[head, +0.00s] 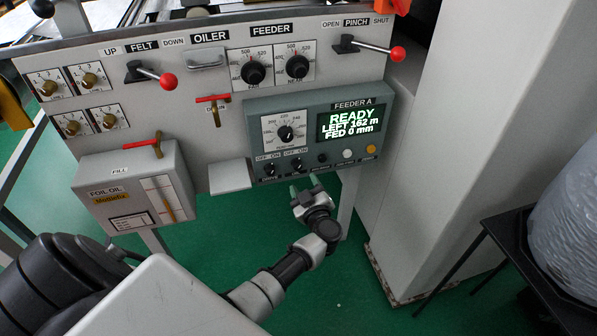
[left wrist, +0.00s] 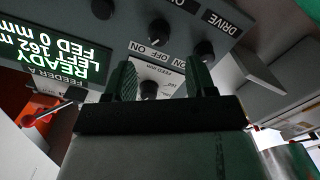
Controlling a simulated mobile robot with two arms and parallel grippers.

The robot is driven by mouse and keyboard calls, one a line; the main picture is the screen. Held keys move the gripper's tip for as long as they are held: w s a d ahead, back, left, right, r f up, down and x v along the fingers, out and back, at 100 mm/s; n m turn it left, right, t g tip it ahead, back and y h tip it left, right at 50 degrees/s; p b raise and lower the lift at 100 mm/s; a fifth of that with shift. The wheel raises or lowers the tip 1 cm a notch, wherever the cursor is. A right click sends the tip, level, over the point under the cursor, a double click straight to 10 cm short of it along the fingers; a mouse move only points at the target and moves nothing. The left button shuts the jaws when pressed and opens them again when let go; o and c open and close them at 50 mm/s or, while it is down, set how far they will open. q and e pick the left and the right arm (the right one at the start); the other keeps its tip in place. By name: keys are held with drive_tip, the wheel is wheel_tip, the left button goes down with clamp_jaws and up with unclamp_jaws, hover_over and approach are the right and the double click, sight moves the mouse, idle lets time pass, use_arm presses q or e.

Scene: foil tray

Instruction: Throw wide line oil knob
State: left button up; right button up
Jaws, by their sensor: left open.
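Two dark OFF/ON switch knobs sit on the lower left of the grey Feeder A box (head: 368,102): a left knob (head: 271,168) and a right knob (head: 298,165). In the left wrist view, upside down, the knob beside the DRIVE label (left wrist: 204,50) and the other knob (left wrist: 158,32) both show. The other knob's label is not readable, so I cannot tell which is the line oil knob. My left gripper (head: 302,188) is open and empty just below the box. Its fingers (left wrist: 162,82) frame the feed dial (left wrist: 148,90) in the wrist view, without visible contact.
Red-handled valves (head: 212,98) and (head: 157,145), several brass knobs (head: 90,81) and red-balled levers (head: 168,80) stick out from the panel. A foil oil box (head: 130,190) juts out at left. A grey column (head: 440,150) stands at right. Green floor below is open.

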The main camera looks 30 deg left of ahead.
sight(298, 168)
use_arm(q)
drive_tip(key=b+x, duration=0.1)
drive_tip(key=x, duration=0.5)
drive_tip(key=shift+d+f, duration=0.1)
drive_tip(key=shift+w+a, duration=0.35)
drive_tip(key=shift+a, duration=0.1)
use_arm(e)
drive_tip(key=w, duration=0.1)
drive_tip(key=w+r, duration=0.2)
drive_tip(key=w, duration=0.1)
drive_tip(key=shift+a+r, duration=0.15)
drive_tip(key=shift+a, duration=0.25)
use_arm(q)
drive_tip(key=c, duration=0.9)
